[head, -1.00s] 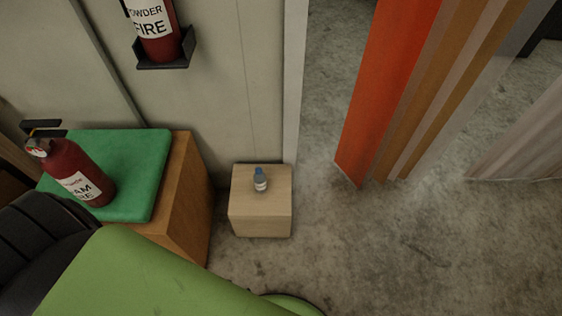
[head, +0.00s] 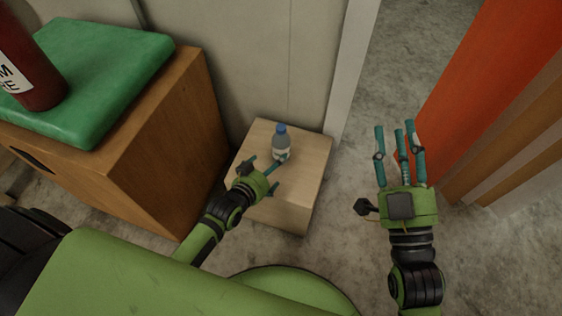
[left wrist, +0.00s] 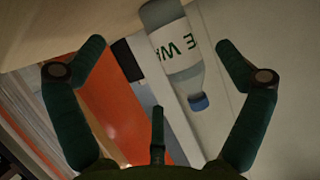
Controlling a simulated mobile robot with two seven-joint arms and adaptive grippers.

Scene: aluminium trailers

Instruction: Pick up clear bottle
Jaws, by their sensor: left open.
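The clear bottle (head: 281,141) has a blue cap and a white label and stands upright on a small wooden block table (head: 305,158). In the left wrist view the bottle (left wrist: 181,50) is ahead, toward the top right of the space between the fingers. My left gripper (head: 268,172) is open and empty, just in front of the bottle, with a finger overlapping its base in the head view. I cannot tell whether they touch. My right gripper (head: 402,148) has its fingers extended and apart, empty, to the right of the table.
A wooden cabinet (head: 165,150) with a green cushion (head: 100,65) stands left of the small table. A red fire extinguisher (head: 28,65) rests on the cushion. A wall stands behind the table. Orange and brown strips (head: 490,90) hang at right, with bare concrete floor between.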

